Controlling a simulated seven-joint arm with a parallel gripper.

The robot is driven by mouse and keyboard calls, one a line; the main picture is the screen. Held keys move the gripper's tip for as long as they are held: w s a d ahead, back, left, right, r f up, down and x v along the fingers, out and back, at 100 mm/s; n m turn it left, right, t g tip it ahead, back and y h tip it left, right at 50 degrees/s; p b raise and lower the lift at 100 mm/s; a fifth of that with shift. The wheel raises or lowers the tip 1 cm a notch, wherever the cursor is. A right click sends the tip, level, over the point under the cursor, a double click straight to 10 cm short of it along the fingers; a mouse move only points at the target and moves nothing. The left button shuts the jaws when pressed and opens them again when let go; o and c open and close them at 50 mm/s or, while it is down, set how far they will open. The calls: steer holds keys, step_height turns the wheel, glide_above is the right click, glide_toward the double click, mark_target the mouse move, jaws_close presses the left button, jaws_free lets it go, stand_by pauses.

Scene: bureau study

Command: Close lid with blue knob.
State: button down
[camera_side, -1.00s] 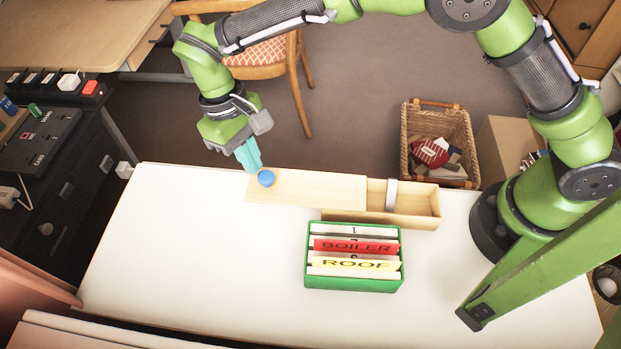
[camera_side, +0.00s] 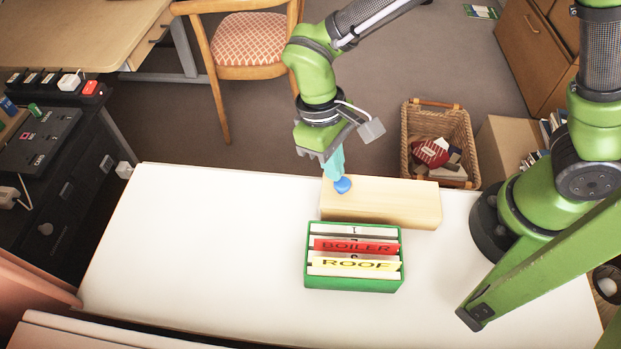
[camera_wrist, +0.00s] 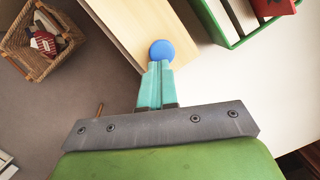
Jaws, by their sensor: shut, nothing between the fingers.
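The pale wooden lid (camera_side: 392,196) lies over the top of the long wooden box (camera_side: 380,217), and no opening of the box shows. The round blue knob (camera_side: 343,186) is at the lid's left end. The knob (camera_wrist: 162,50) and lid (camera_wrist: 128,28) also show in the wrist view. My gripper (camera_side: 335,172) has teal fingers that are shut and empty. The fingertips (camera_wrist: 160,66) are right at the knob, against or just beside its left side; exact contact is hard to tell.
A green file box (camera_side: 353,285) with cards marked BOILER and ROOF stands just in front of the wooden box on the white table (camera_side: 200,250). The table's left part is clear. A wicker basket (camera_side: 410,150) stands on the floor behind.

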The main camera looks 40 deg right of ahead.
steer(key=shift+f, duration=0.1)
steer(key=shift+w+a, duration=0.15)
steer(key=shift+w, duration=0.3)
steer(key=w+a+r+n+h, duration=0.1)
steer(key=w+a+r+n, duration=0.15)
steer(key=r, duration=0.25)
steer(key=w+a+r+n, duration=0.1)
steer(key=w+a+r, duration=0.2)
steer(key=r, duration=0.3)
steer(key=shift+s+d+f, duration=0.6)
steer(key=shift+s+f, duration=0.3)
steer(key=shift+f, duration=0.9)
steer(key=shift+s+d+f, duration=0.55)
steer(key=shift+s+f, duration=0.35)
steer(key=shift+f, duration=0.9)
steer(key=shift+s+d+f, duration=0.6)
steer(key=shift+s+f, duration=0.3)
steer(key=shift+f, duration=0.9)
